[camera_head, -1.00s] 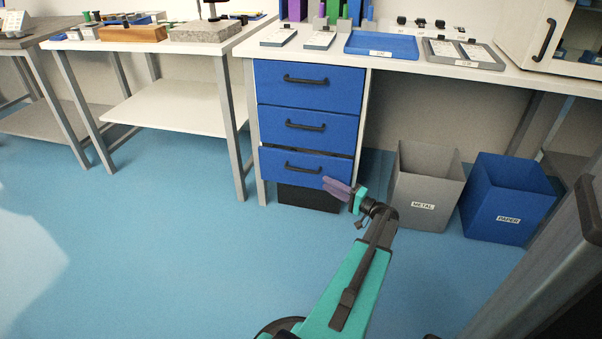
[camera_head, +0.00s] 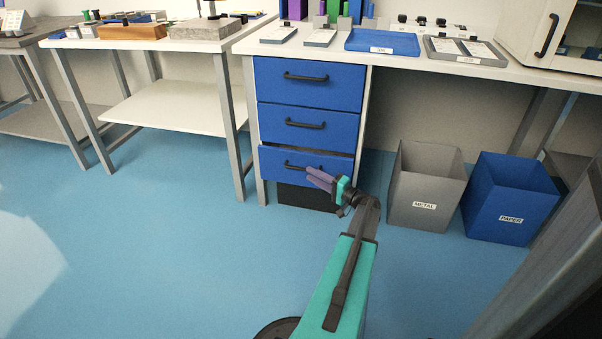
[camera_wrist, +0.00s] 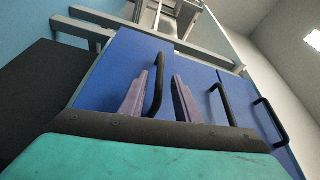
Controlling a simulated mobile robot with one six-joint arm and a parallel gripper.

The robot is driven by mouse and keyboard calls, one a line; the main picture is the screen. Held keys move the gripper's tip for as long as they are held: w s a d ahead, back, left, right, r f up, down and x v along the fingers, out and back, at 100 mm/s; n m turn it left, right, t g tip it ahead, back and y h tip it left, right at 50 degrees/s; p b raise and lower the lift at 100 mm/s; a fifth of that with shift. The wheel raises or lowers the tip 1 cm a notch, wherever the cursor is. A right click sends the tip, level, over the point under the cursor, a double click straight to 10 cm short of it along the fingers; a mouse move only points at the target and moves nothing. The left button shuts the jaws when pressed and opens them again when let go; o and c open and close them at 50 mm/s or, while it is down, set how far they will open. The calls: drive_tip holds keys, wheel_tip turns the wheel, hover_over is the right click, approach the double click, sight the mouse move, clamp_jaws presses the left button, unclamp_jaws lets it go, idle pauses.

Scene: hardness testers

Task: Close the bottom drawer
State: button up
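The bottom drawer (camera_head: 275,160) is the lowest of three blue drawers and stands slightly out, with a dark gap along its top edge. Its black handle (camera_head: 289,164) is partly covered by my gripper (camera_head: 311,177) in the head view. In the wrist view, my gripper (camera_wrist: 160,76) has its two purple fingers apart, with the bottom drawer's handle (camera_wrist: 158,88) between them in the picture. The bottom drawer's blue front (camera_wrist: 117,65) lies just beyond the fingers. I cannot tell whether the fingers touch the handle or the front.
The middle drawer (camera_head: 280,115) and top drawer (camera_head: 280,72) look shut. A grey METAL bin (camera_head: 425,185) and a blue PAPER bin (camera_head: 510,195) stand to the right. The blue floor (camera_head: 160,250) in front and to the left is clear.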

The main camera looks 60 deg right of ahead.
sight(302, 169)
drive_tip(key=shift+w+d+r+b, duration=0.15)
drive_tip(key=shift+w+b, duration=0.3)
drive_tip(key=shift+w, duration=1.1)
drive_tip(key=shift+w+d+r+b, duration=0.1)
drive_tip(key=shift+w+b, duration=0.3)
drive_tip(key=shift+w, duration=1.15)
clamp_jaws()
